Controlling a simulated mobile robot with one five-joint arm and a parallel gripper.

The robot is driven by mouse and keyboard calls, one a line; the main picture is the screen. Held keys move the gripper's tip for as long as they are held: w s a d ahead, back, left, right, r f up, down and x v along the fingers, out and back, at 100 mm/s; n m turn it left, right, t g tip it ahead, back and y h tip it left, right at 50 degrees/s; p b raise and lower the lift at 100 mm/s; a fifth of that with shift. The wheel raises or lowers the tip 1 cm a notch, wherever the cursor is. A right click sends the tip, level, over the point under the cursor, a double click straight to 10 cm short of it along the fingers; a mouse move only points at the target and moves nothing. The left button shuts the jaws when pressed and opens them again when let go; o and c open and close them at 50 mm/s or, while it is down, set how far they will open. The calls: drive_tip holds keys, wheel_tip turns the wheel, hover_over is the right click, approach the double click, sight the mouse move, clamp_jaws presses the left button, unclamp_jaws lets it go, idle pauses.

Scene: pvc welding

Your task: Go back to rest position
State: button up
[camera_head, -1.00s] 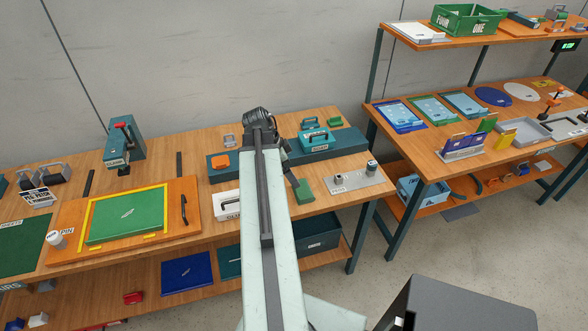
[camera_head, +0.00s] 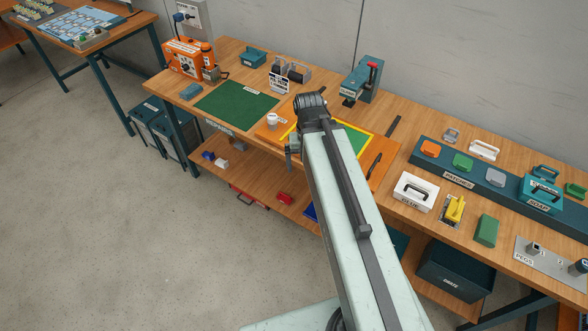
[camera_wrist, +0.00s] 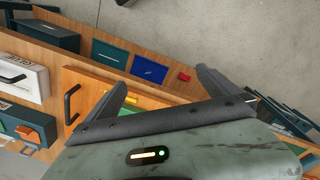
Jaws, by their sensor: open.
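My arm reaches up the middle of the head view, over the orange board (camera_head: 266,132) with the yellow frame (camera_head: 372,138) and green sheet. My gripper (camera_head: 293,150) hangs at its end, small and dark, above the bench's front edge. In the wrist view my gripper (camera_wrist: 165,92) shows two dark fingers spread wide apart, with nothing between them. Beyond the fingers are the orange board's edge, a black handle (camera_wrist: 70,104) and the floor. My arm hides part of the board and the yellow frame.
The long wooden bench (camera_head: 330,75) carries a green mat (camera_head: 236,104), an orange machine (camera_head: 184,58), a white glue box (camera_head: 415,192), a yellow clamp-like tool (camera_head: 455,209) and a green block (camera_head: 487,230). Below is a lower shelf with a dark bin (camera_head: 455,272). Open floor (camera_head: 90,220) lies left.

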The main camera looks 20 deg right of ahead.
drive_tip(key=a+n, duration=0.3)
drive_tip(key=a, duration=0.4)
drive_tip(key=shift+a, duration=0.2)
idle(0.6)
